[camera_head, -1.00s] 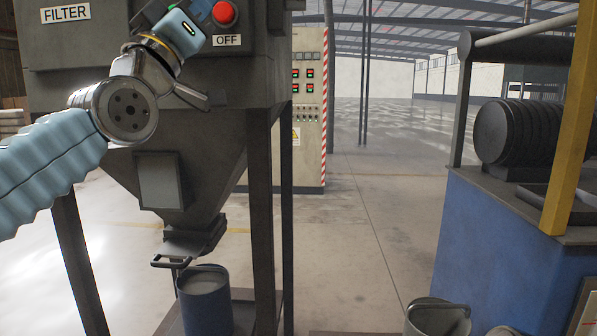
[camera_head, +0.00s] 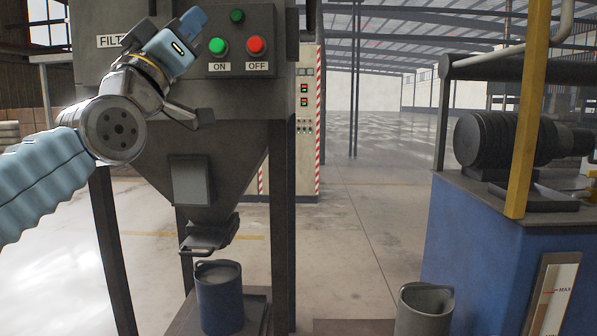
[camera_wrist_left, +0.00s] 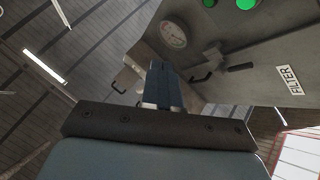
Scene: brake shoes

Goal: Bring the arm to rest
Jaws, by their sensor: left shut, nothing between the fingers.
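My left arm comes in from the left in the head view. Its left gripper (camera_head: 190,24) is raised in front of the upper part of the dark filter cabinet (camera_head: 240,90). In the left wrist view the blue fingers (camera_wrist_left: 162,84) are together with nothing between them, pointing toward the cabinet. Beside the gripper in the head view are a green ON button (camera_head: 218,46) and a red OFF button (camera_head: 257,45). My right gripper is in neither view.
A blue bucket (camera_head: 220,305) stands under the cabinet's hopper outlet. A grey bucket (camera_head: 424,312) stands right of it, beside a blue machine (camera_head: 470,245) with a yellow post (camera_head: 528,120). Open floor (camera_head: 360,235) lies between. The cabinet's gauge (camera_wrist_left: 173,34) shows in the wrist view.

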